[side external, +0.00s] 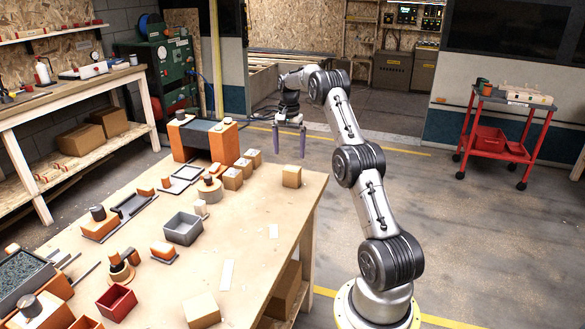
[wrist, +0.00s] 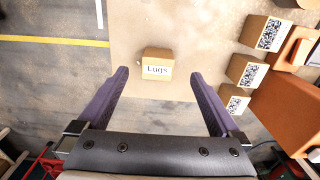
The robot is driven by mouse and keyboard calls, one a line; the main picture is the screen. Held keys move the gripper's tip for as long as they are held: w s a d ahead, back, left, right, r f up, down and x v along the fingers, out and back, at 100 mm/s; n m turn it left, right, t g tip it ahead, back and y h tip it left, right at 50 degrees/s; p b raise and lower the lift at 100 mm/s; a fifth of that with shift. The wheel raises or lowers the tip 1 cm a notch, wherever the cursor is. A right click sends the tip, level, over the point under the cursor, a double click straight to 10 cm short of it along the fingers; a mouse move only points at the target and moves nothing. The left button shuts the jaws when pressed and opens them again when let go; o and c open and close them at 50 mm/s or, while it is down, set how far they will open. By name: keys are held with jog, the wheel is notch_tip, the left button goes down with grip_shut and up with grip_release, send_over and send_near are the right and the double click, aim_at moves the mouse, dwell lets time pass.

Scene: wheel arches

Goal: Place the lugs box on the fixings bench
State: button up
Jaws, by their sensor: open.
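The lugs box (wrist: 157,64) is a small cardboard box with a white label reading "Lugs" in the wrist view. It appears to be the lone box (side external: 291,177) near the table's far right corner in the side view. My gripper (side external: 290,143) is open and empty, pointing down above and beyond that corner. In the wrist view the box lies ahead of my two purple fingers (wrist: 160,88), not between them. No label in view names the fixings bench, so I cannot tell which surface it is.
Cardboard boxes with printed codes (wrist: 248,70) stand beside an orange and dark arch block (side external: 206,140). The wooden table (side external: 250,232) also bears a grey bin (side external: 183,228) and a red bin (side external: 117,302). A workbench (side external: 60,98) stands left, a red cart (side external: 497,130) right.

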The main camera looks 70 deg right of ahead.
jog(key=a+r+n+t, duration=0.1)
jog(key=a+r+n, duration=0.2)
jog(key=a+r, duration=0.45)
jog(key=a+r+n+h, duration=0.15)
jog(key=a+r, duration=0.25)
jog(key=a, duration=0.6)
jog(key=a+r+n+t, duration=0.1)
jog(key=a+r+n, duration=0.35)
jog(key=a, duration=0.45)
jog(key=s+a+r+n+t, duration=0.2)
jog(key=s+a+n, duration=0.2)
jog(key=s+a, duration=0.7)
jog(key=s+a+f+n+t+y, duration=0.1)
jog(key=s+a+f+n, duration=0.3)
jog(key=s+a, duration=0.4)
jog(key=shift+s+f+n+t, duration=0.3)
jog(key=shift+s+f+n, duration=0.1)
jog(key=shift+f, duration=0.05)
